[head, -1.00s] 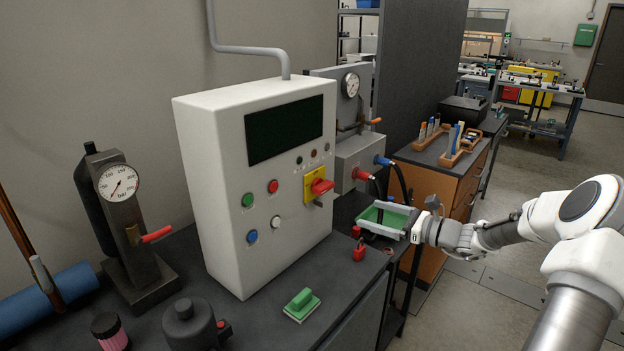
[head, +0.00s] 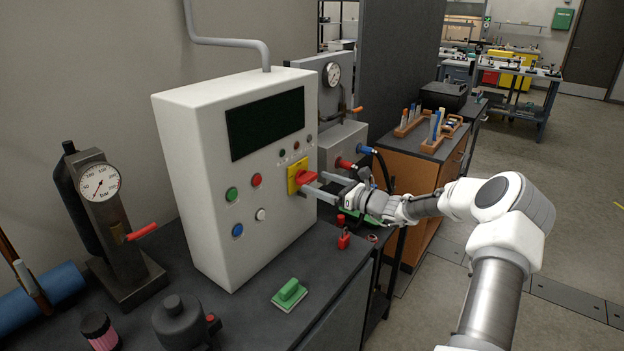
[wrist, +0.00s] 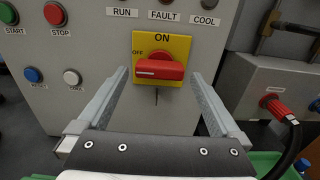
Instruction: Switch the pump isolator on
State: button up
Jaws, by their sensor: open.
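The pump isolator is a red rotary handle (wrist: 160,69) on a yellow plate (wrist: 178,45) marked ON at the top and OFF at the left. It is on the front of a white control cabinet (head: 190,150). The handle lies horizontal, with a white mark at its left end, towards OFF. It also shows in the head view (head: 306,178). My gripper (wrist: 160,80) is open, with one finger on each side of the handle's lower part. The fingertips are close to the plate; I cannot tell whether they touch the handle.
The cabinet has START (wrist: 10,14), STOP (wrist: 55,14), blue (wrist: 33,75) and white (wrist: 71,77) buttons. A red connector with a cable (wrist: 275,104) is at the right.

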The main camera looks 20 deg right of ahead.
aim_at(311, 180)
jog(key=shift+x, duration=1.55)
jog(key=shift+c, duration=0.2)
jog(key=c, duration=1.1)
